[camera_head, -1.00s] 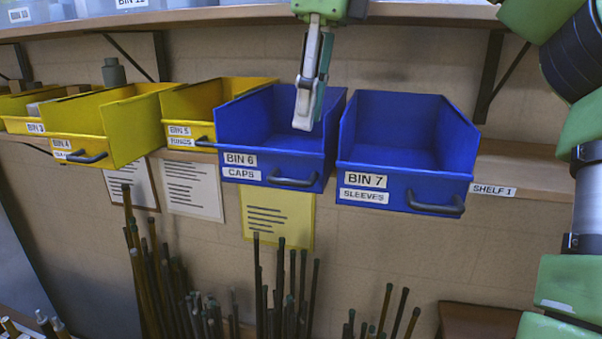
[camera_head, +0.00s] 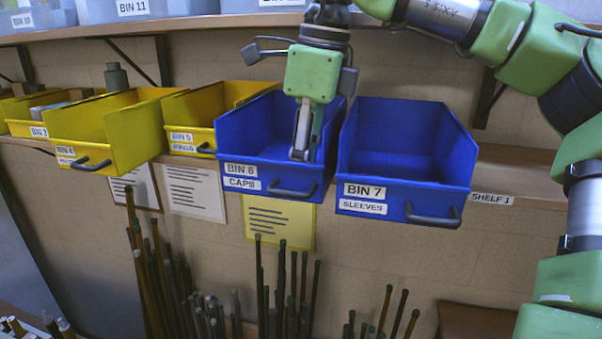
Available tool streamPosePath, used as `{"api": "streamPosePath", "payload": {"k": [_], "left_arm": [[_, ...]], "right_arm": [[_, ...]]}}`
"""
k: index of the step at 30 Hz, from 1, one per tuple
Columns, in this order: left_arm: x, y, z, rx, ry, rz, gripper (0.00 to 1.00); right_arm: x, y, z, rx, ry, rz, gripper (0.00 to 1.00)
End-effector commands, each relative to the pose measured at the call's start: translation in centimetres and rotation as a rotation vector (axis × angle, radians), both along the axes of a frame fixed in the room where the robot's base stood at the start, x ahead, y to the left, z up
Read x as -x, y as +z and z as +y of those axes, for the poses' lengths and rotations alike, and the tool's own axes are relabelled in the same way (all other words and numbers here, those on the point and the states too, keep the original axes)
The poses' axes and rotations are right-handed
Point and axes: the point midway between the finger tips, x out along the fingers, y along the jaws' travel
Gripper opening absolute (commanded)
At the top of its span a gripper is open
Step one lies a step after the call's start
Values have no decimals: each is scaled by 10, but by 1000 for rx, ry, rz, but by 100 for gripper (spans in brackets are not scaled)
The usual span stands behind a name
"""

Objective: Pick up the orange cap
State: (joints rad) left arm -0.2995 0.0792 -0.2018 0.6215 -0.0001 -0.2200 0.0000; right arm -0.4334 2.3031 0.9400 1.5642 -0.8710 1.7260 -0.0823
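No orange cap shows in this view. The blue bin labelled BIN 6 CAPS (camera_head: 232,150) stands on the shelf, and its floor is mostly hidden behind its front wall and my gripper. My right gripper (camera_head: 303,154), on the arm from the right, points down at the bin's opening. Its fingers are seen edge-on, one in front of the other, so the gap between them cannot be judged. The fingertips look to be at about the height of the front wall. My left gripper is out of view.
The blue bin labelled BIN 7 SLEEVES (camera_head: 461,172) stands to the right and looks empty. Yellow bins (camera_head: 128,152) stand to the left. An upper shelf (camera_head: 200,24) with grey bins runs above. Dark rods (camera_head: 280,285) stand below.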

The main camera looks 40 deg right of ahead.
Motion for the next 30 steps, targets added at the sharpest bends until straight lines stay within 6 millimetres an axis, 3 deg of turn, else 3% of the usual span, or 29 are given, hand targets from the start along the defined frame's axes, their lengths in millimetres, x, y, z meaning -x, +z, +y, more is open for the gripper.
{"api": "streamPosePath", "payload": {"k": [3,5,20,30], "left_arm": [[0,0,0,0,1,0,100],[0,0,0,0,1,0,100],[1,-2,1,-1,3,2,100],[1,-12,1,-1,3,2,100]], "right_arm": [[0,0,0,0,0,0,24],[0,0,0,0,0,0,10],[0,4,0,1,-1,0,10],[-1,39,0,2,-2,-2,10]]}}
